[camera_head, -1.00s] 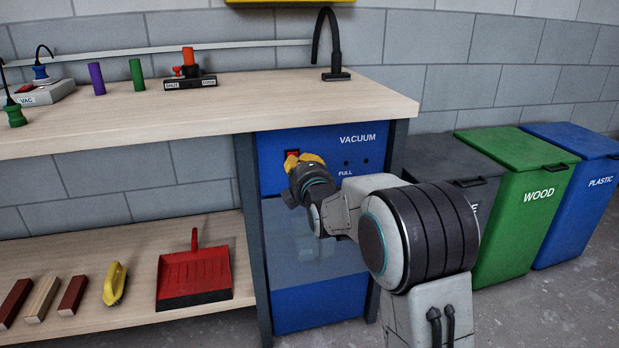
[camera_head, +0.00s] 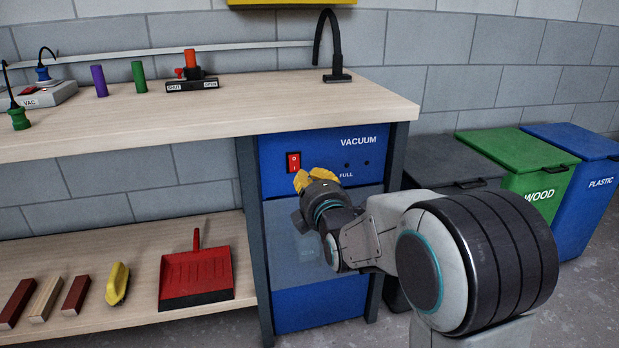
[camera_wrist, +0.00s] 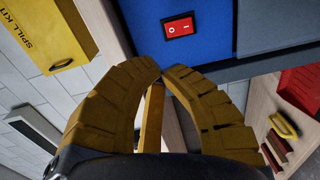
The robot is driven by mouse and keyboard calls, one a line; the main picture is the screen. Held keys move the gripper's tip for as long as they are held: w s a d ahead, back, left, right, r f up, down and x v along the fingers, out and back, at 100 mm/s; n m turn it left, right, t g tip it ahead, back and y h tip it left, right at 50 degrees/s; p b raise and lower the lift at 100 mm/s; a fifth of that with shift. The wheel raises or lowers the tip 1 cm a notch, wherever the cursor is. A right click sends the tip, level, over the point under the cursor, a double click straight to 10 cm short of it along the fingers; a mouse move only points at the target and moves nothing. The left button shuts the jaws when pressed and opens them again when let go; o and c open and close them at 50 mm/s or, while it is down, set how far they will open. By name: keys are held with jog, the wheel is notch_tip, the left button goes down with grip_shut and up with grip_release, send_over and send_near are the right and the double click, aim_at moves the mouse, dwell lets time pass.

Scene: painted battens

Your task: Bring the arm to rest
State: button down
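My gripper (camera_head: 316,178) is in front of the blue vacuum cabinet (camera_head: 292,309), just below and right of its red rocker switch (camera_head: 293,162). In the wrist view the two yellow fingers (camera_wrist: 162,78) curve together and their tips nearly meet, with nothing seen held between them. The red switch (camera_wrist: 179,28) shows beyond the fingertips, apart from them. My arm is bent and reaches in from the lower right.
The workbench (camera_head: 330,108) carries a black hose stand (camera_head: 336,74), a valve block (camera_head: 191,80) and colored cylinders. The lower shelf (camera_head: 140,270) holds a red dustpan (camera_head: 196,272), a yellow brush (camera_head: 118,283) and battens. Bins, including green (camera_head: 520,158), stand at right.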

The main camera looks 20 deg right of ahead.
jog(key=s+r+m+g+p, duration=0.4)
jog(key=s+r+m+p, duration=0.2)
jog(key=s+p, duration=0.5)
jog(key=s+r+m+g+p, duration=0.5)
jog(key=s+r+p, duration=0.5)
jog(key=s+p, duration=0.2)
jog(key=s+r+m+g+p, duration=0.5)
jog(key=s+r+p, duration=0.3)
jog(key=s+p, duration=0.4)
jog(key=m+p, duration=0.1)
jog(key=p, duration=0.1)
jog(key=shift+s+r+m+p, duration=0.15)
jog(key=shift+s+m+p, duration=0.1)
jog(key=shift+m+p, duration=0.15)
